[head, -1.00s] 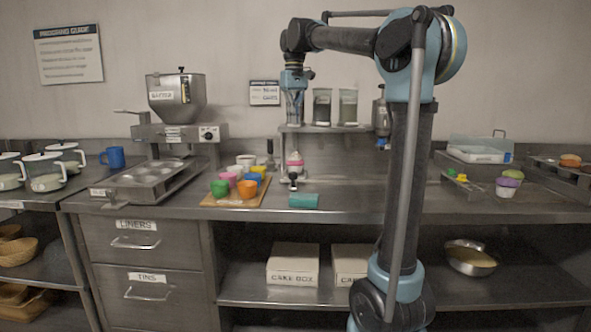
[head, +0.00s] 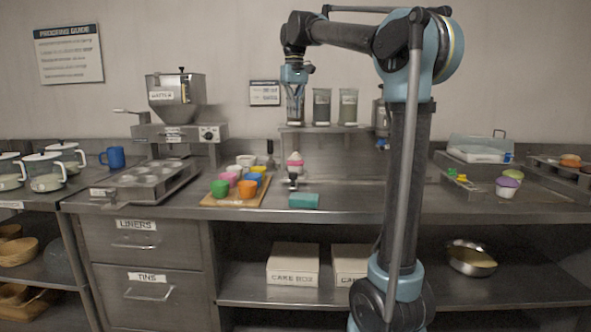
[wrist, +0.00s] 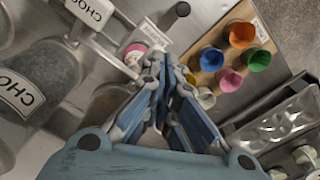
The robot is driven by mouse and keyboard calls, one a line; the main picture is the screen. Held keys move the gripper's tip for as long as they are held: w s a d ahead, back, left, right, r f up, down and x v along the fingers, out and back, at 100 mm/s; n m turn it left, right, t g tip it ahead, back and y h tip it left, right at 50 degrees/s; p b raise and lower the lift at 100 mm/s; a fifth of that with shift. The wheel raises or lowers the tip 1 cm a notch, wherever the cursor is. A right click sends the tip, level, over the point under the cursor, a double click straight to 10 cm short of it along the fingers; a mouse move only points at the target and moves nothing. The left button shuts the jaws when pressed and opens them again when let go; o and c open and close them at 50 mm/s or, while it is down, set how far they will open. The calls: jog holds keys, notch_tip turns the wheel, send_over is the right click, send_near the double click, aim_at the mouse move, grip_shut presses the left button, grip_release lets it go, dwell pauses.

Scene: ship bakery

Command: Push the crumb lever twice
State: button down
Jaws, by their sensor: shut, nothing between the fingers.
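A small lever with a black knob (head: 292,177) stands at the counter front, before a pink-topped cupcake (head: 294,161). In the wrist view a black knob (wrist: 182,9) shows beyond the cupcake (wrist: 135,50), by a small white label too small to read. I cannot tell for sure that this is the crumb lever. My gripper (head: 296,112) is shut and empty. It points down in front of the left end of the canister shelf, well above the lever and apart from it. In the wrist view my gripper (wrist: 172,70) partly hides a brownish canister (wrist: 108,100).
Two filled canisters (head: 321,106) (head: 348,106) stand right of my gripper on the shelf. A wooden board (head: 212,201) with colored cups lies left of the lever. A teal block (head: 304,201) lies at the front edge. The counter right of it is clear.

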jog(key=shift+s+f, duration=0.15)
jog(key=shift+f, duration=1.8)
jog(key=shift+r, duration=1.95)
jog(key=shift+r, duration=0.1)
jog(key=shift+r, duration=2.95)
